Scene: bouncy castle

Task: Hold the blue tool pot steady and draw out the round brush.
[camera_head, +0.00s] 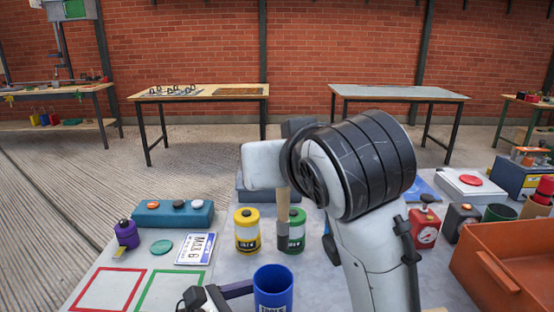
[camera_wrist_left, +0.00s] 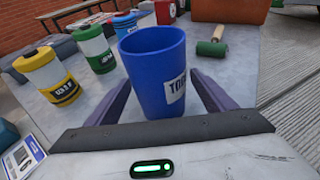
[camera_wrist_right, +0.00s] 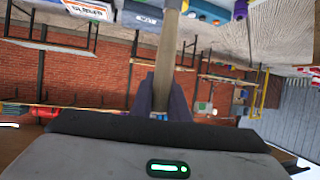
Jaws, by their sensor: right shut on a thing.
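The blue tool pot (camera_head: 273,290) stands upright at the front of the table; it also shows in the left wrist view (camera_wrist_left: 155,75). My left gripper (camera_head: 240,290) has its purple fingers on both sides of the pot; whether they press on it I cannot tell. My right gripper (camera_wrist_right: 165,95) is shut on the wooden handle of the round brush (camera_wrist_right: 167,45). In the head view the brush (camera_head: 283,205) hangs down in front of the green can, clear of the pot's rim. The brush's lower end is hard to make out. My right arm hides part of the table.
A yellow can (camera_head: 247,235) and a green can (camera_head: 294,235) stand behind the pot. An orange bin (camera_head: 510,262) is right.

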